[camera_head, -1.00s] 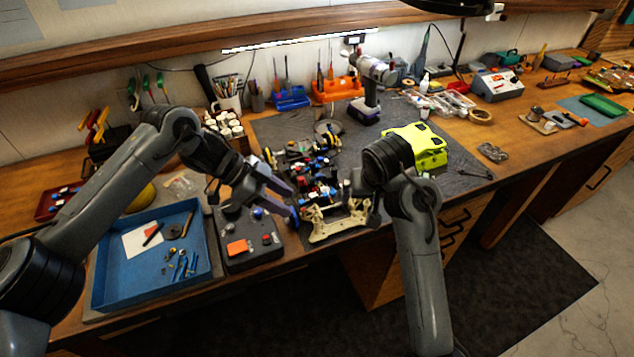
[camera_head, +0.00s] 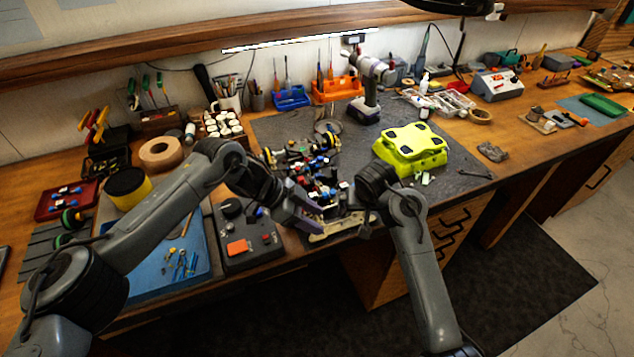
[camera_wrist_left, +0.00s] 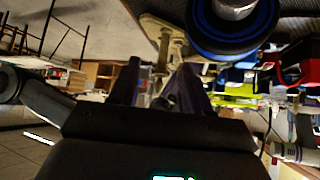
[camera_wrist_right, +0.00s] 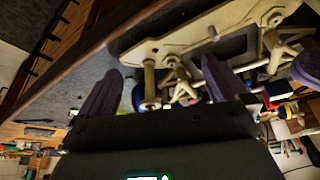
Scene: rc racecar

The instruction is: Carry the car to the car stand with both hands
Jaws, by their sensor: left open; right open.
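The car (camera_head: 322,172) is a dark chassis with blue, red and white parts, lying near the bench's front edge. A cream frame with posts (camera_head: 338,227) is at its near end; I cannot tell whether it is the stand or part of the car. It also shows in the right wrist view (camera_wrist_right: 195,32). My left gripper (camera_head: 312,214) is open at the left of the near end; its wrist view shows a blue-rimmed wheel (camera_wrist_left: 235,25) close above the fingers (camera_wrist_left: 156,82). My right gripper (camera_wrist_right: 158,85) is open, with a cream post between its fingers; in the head view its arm partly hides it.
A yellow-green body shell (camera_head: 411,150) sits right of the car. A drill (camera_head: 366,88) stands behind. A grey control box (camera_head: 246,238) and a blue tray (camera_head: 160,277) lie to the left, the tray partly under my left arm.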

